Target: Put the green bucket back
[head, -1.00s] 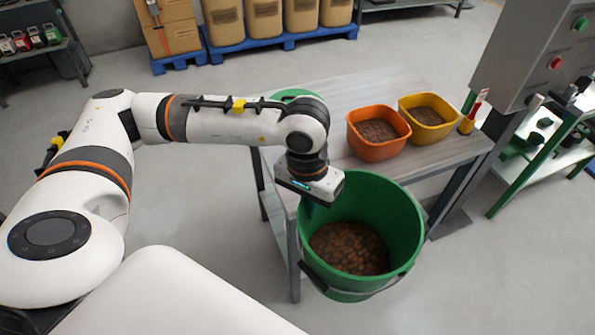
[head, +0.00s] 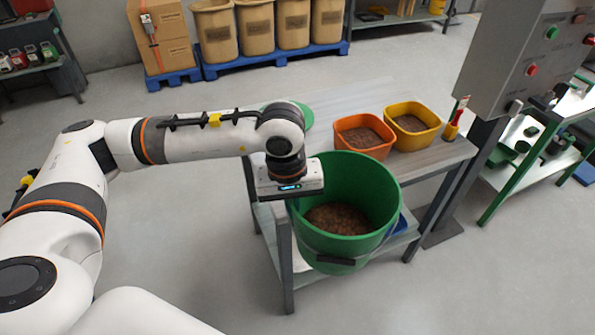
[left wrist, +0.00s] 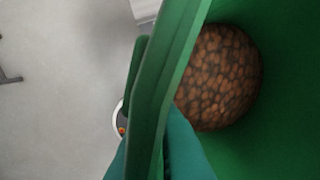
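The large green bucket (head: 375,190) is upright at the front edge of the table, with brown pellets (head: 338,218) inside. Its dark bail handle hangs down its near side. My left gripper (head: 294,206) is at the bucket's left rim, pointing down. In the left wrist view the green rim (left wrist: 172,85) runs between my teal fingers (left wrist: 163,155), which look shut on it; the pellets (left wrist: 218,78) show to the right. The bucket's underside is hidden, and it appears held up in front of the lower shelf. My right gripper is not in view.
On the table (head: 335,97) stand an orange bin (head: 366,152) and a yellow bin (head: 416,138) with pellets, and a green round thing (head: 306,115) partly behind my arm. A grey control box (head: 525,55) stands right. Floor to the front is clear.

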